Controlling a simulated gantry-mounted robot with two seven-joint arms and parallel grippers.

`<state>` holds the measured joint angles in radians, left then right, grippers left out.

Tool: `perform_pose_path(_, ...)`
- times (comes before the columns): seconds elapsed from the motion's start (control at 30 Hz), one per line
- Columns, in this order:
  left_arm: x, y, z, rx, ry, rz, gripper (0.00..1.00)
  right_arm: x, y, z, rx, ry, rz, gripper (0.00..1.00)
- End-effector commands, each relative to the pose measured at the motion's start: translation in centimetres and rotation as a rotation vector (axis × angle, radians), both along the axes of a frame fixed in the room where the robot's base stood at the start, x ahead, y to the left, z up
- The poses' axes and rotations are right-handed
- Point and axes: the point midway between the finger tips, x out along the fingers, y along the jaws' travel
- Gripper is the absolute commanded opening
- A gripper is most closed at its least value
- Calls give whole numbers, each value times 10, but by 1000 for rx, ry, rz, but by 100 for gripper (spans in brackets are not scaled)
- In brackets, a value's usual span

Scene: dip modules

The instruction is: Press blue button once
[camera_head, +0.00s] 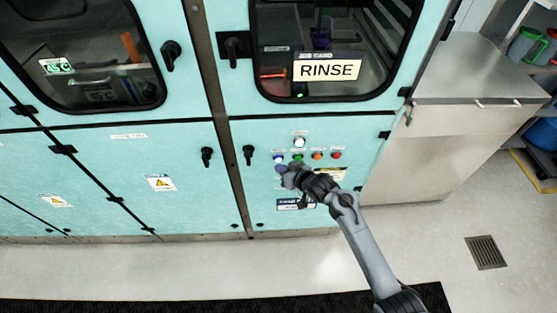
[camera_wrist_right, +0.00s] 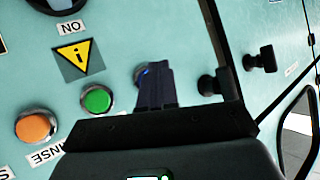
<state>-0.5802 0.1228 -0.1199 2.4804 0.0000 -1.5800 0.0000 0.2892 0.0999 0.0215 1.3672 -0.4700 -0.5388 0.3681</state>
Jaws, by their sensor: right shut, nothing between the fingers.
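The blue button (camera_head: 279,158) is the leftmost in a row of buttons on the teal cabinet front under the RINSE window. In the right wrist view a small blue part of the button (camera_wrist_right: 144,72) shows beside the fingertips, which hide the rest. My right gripper (camera_head: 282,169) is shut and empty, with its tips just below the blue button in the head view. In the wrist view the closed fingers (camera_wrist_right: 157,84) lie over the button; I cannot tell whether they touch it. My left gripper is out of view.
A green button (camera_head: 298,157), an orange button (camera_head: 317,155) and a red button (camera_head: 337,155) sit to the right of the blue one. A white button (camera_head: 299,142) is above. A black door latch (camera_head: 249,154) sticks out at the left.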

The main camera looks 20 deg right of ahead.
Motion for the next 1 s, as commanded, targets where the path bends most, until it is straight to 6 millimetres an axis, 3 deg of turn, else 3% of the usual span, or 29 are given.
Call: perform_pose_path(1.0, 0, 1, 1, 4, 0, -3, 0, 8, -2, 0, 0, 0, 0, 0)
